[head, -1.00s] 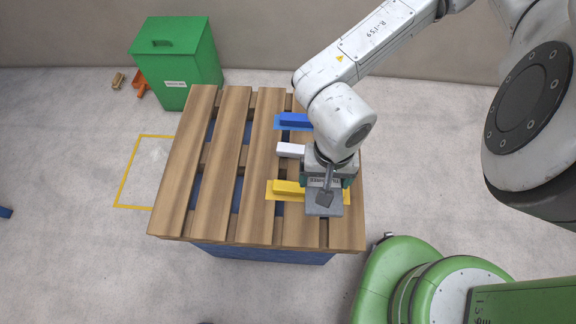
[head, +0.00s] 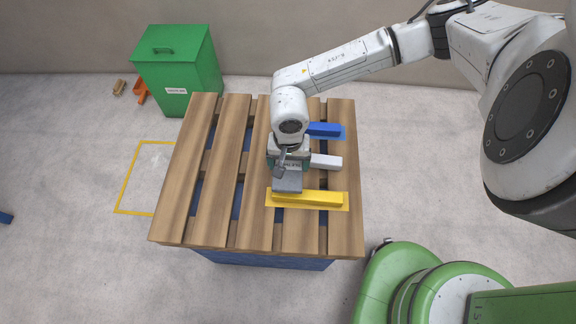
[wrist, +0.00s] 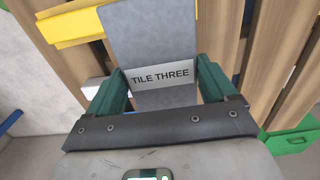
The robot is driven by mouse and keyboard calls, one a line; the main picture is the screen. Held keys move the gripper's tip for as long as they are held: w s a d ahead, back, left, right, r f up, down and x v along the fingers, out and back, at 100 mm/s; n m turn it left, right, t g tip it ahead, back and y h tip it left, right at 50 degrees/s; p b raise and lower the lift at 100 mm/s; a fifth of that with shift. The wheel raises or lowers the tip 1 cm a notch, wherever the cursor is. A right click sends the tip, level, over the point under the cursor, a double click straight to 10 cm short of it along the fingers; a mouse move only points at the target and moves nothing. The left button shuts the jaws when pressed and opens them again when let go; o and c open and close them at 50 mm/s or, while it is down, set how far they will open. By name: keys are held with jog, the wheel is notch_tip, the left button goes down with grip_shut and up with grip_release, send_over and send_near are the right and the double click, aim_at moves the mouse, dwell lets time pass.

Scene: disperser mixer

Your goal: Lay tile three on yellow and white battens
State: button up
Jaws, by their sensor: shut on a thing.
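My gripper (head: 288,166) is shut on tile three (head: 287,184), a flat grey slab. In the wrist view the slab's label "TILE THREE" (wrist: 160,76) lies between the green fingers. The yellow batten (head: 318,199) lies across the slatted top. The tile's near end reaches the left part of this batten, which also shows in the wrist view (wrist: 75,27). The white batten (head: 328,161) is farther back, its left part hidden by my gripper. I cannot tell whether the tile touches either batten.
A blue batten (head: 327,129) lies behind the white one. The pallet (head: 175,205) of wooden slats has gaps and a bare left side. A green bin (head: 180,75) stands at the back left. A yellow outlined square (head: 130,183) marks the floor.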

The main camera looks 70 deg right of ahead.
aim_at(288, 164)
jog(key=shift+w+d+f, duration=0.15)
jog(key=shift+f, duration=1.6)
jog(key=shift+f+b, duration=0.25)
jog(key=shift+b, duration=0.1)
jog(key=o, duration=1.3)
